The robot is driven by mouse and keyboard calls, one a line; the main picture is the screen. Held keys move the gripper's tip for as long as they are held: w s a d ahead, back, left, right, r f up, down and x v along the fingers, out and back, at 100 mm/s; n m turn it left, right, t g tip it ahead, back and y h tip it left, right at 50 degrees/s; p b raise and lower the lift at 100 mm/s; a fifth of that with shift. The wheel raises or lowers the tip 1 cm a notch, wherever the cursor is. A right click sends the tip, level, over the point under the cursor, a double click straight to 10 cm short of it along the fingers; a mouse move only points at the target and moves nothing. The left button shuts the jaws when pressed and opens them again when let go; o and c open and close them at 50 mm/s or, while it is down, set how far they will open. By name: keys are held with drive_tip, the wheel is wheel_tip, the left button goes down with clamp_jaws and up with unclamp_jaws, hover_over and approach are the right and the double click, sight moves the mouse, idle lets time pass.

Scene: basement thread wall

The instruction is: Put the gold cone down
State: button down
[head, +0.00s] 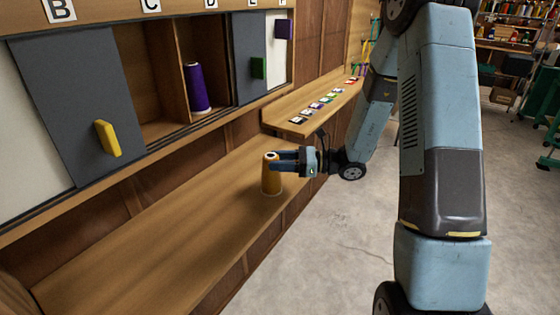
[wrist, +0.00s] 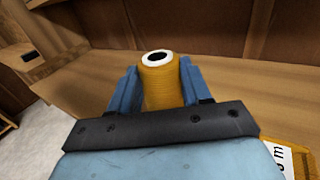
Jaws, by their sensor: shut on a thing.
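The gold cone (head: 270,175) is upright at the right part of the wooden shelf (head: 160,235), below the cabinet. My gripper (head: 283,160) comes from the right and is shut on the cone. In the wrist view the cone (wrist: 160,88) stands between the two blue fingers (wrist: 158,90), with its white-rimmed top hole facing up. The cone's base appears at the shelf surface in the head view; I cannot tell whether it bears its weight there.
The cabinet above has grey sliding doors (head: 70,100) with a yellow handle (head: 107,138) and a green handle (head: 258,68). A purple cone (head: 197,88) stands in an open compartment. A smaller ledge (head: 300,122) holds several coloured samples. The shelf left of the cone is clear.

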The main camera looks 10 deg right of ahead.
drive_tip(key=c, duration=0.5)
unclamp_jaws()
drive_tip(key=shift+d, duration=0.15)
drive_tip(key=s+d, duration=0.2)
drive_tip(key=d, duration=0.9)
drive_tip(key=s+a+r+n+g+h, duration=0.1)
drive_tip(key=s+r+n+g+h, duration=0.1)
drive_tip(key=s+r+n+h, duration=0.4)
drive_tip(key=s+a+r+n+g+h, duration=0.2)
drive_tip(key=s+r+n+g, duration=0.1)
drive_tip(key=s+n, duration=0.3)
drive_tip(key=s+d+r+n+t+h, duration=0.7)
drive_tip(key=s+d+r+t+h, duration=0.1)
drive_tip(key=s+r+h, duration=0.1)
drive_tip(key=s+r, duration=0.1)
drive_tip(key=s, duration=0.1)
drive_tip(key=shift+s+d+n+h, duration=0.2)
drive_tip(key=shift+s+n+h, duration=0.1)
drive_tip(key=shift+s+h, duration=0.1)
